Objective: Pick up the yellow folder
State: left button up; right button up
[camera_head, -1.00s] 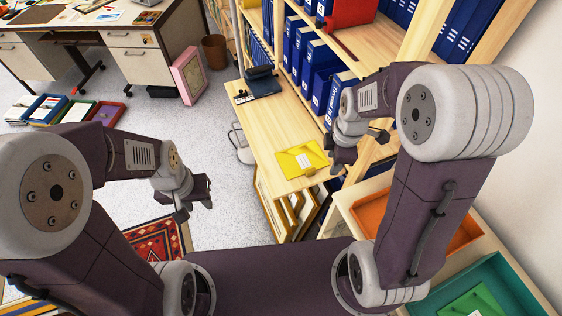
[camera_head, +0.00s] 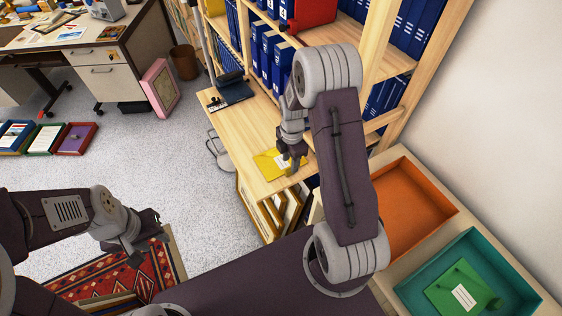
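The yellow folder (camera_head: 267,164) lies flat near the front end of the wooden shelf top. My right gripper (camera_head: 290,167) points down over the folder's right part and hides some of it. Its fingers are small and overlap the folder, so I cannot tell whether they touch it or how far apart they are. My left gripper (camera_head: 149,248) is open and empty, low at the left above the patterned rug.
Blue binders (camera_head: 268,50) stand on the shelves behind the wooden top (camera_head: 240,125). A black stand (camera_head: 233,92) is on its far end. An orange tray (camera_head: 415,205) and a teal tray (camera_head: 450,258) with a green folder (camera_head: 462,290) are at right.

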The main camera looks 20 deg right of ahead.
notch_tip(320, 180, down, 5)
grip_shut()
jog(key=shift+r, duration=0.15)
